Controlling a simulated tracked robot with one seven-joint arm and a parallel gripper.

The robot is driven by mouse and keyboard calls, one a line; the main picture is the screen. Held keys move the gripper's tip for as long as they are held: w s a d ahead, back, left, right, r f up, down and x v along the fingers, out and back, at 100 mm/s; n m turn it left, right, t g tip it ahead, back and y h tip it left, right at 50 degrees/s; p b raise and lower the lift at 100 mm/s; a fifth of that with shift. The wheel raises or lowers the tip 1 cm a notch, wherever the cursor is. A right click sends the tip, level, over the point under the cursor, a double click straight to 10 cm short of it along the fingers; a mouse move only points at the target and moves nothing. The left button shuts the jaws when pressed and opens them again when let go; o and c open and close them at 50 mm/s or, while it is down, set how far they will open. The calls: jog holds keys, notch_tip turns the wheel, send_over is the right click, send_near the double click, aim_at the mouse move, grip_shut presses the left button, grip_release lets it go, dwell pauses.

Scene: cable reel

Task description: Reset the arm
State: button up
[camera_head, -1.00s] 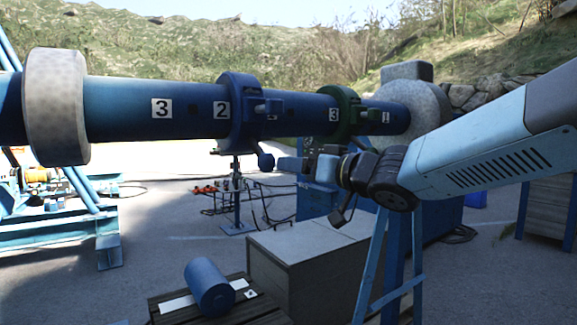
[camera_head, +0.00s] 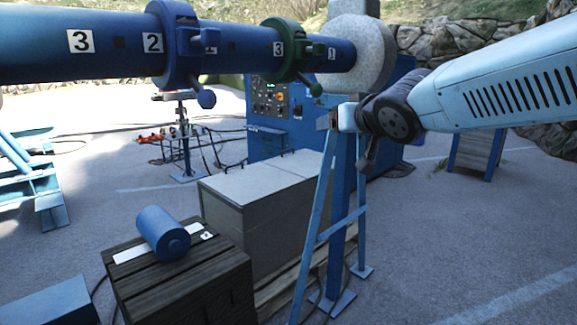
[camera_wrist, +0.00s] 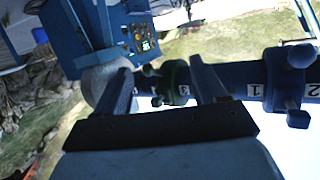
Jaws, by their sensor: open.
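My arm reaches in from the right in the head view. My gripper (camera_head: 325,122) is small there, below the right end of the blue pipe (camera_head: 230,50). In the wrist view my gripper (camera_wrist: 165,90) shows two fingers spread apart with nothing held between them. The pipe also crosses the wrist view (camera_wrist: 238,75), beyond the fingers. A green clamp ring (camera_head: 283,50) and a blue clamp ring (camera_head: 178,45) sit around the pipe, and the green one also shows in the wrist view (camera_wrist: 178,82).
A grey round flange (camera_head: 355,55) ends the pipe at right. A blue control cabinet (camera_head: 265,105) and a blue stand (camera_head: 340,215) are near my gripper. A blue cylinder (camera_head: 160,235) lies on a dark wooden crate (camera_head: 180,290) beside grey boxes (camera_head: 255,200).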

jog(key=s+d+f+m+g+h, duration=0.3)
jog(key=s+d+f+h, duration=0.3)
jog(key=d, duration=0.4)
jog(key=s+d+f+g, duration=0.1)
jog(key=s+f+g, duration=0.1)
jog(key=s, duration=0.4)
jog(key=s+d+f+g+y, duration=0.1)
jog(key=s+d+f+g, duration=0.1)
jog(key=s+f, duration=0.3)
jog(key=shift+s+g, duration=0.6)
jog(key=shift+s, duration=0.6)
jog(key=shift+f, duration=0.1)
